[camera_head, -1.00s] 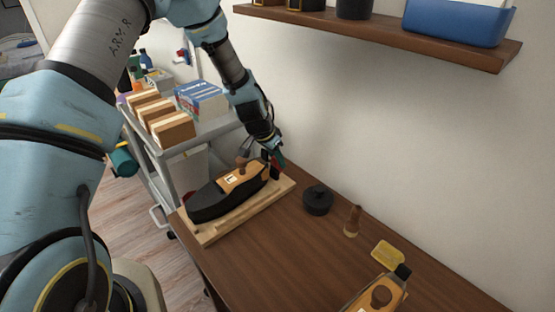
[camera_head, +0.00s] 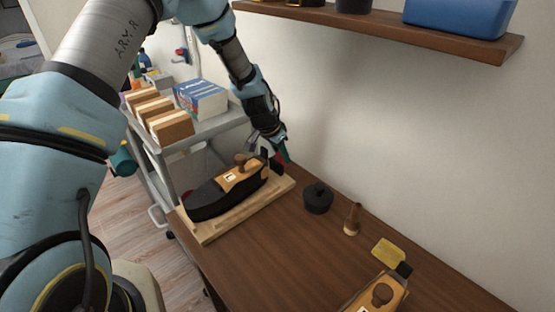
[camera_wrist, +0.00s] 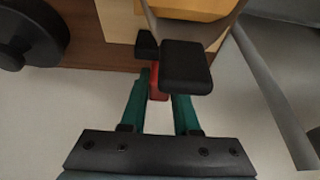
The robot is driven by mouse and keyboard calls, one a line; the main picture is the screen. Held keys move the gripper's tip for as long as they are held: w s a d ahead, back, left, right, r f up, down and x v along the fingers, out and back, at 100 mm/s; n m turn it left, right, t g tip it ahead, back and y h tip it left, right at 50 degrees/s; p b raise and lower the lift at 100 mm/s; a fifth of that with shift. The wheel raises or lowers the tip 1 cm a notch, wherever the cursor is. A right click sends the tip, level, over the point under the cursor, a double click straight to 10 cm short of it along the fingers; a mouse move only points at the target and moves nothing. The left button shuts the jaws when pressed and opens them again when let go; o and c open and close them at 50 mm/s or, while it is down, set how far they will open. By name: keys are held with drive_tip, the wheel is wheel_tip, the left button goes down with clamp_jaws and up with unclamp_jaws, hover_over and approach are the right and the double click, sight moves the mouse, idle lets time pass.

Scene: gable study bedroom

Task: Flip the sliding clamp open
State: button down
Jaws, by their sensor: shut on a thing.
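The clamp (camera_head: 228,187) is a long black body with a tan wooden top, a brown knob and a small white label. It lies on a pale wooden board (camera_head: 208,236) at the far left end of the desk. My gripper (camera_head: 277,160) is at the clamp's far right end. In the wrist view, my gripper (camera_wrist: 165,58) has its black finger pads closed around a red piece (camera_wrist: 158,84), which shows between the teal fingers. The pads hide most of the red piece and how it joins the clamp.
A black round lidded pot (camera_head: 318,198), a small brown wooden handle (camera_head: 353,219), a yellow block (camera_head: 388,252) and another wooden-topped tool (camera_head: 378,294) stand along the desk to the right. A grey cart (camera_head: 212,125) with boxes is behind left. A shelf (camera_head: 450,43) hangs above.

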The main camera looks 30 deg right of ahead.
drive_tip(key=shift+d+r, duration=0.1)
drive_tip(key=shift+d, duration=0.1)
drive_tip(key=c, duration=0.6)
unclamp_jaws()
drive_tip(key=shift+c, duration=0.2)
drive_tip(key=b+v, duration=0.2)
drive_tip(key=v, duration=0.8)
drive_tip(key=shift+r, duration=0.3)
drive_tip(key=shift+a, duration=0.15)
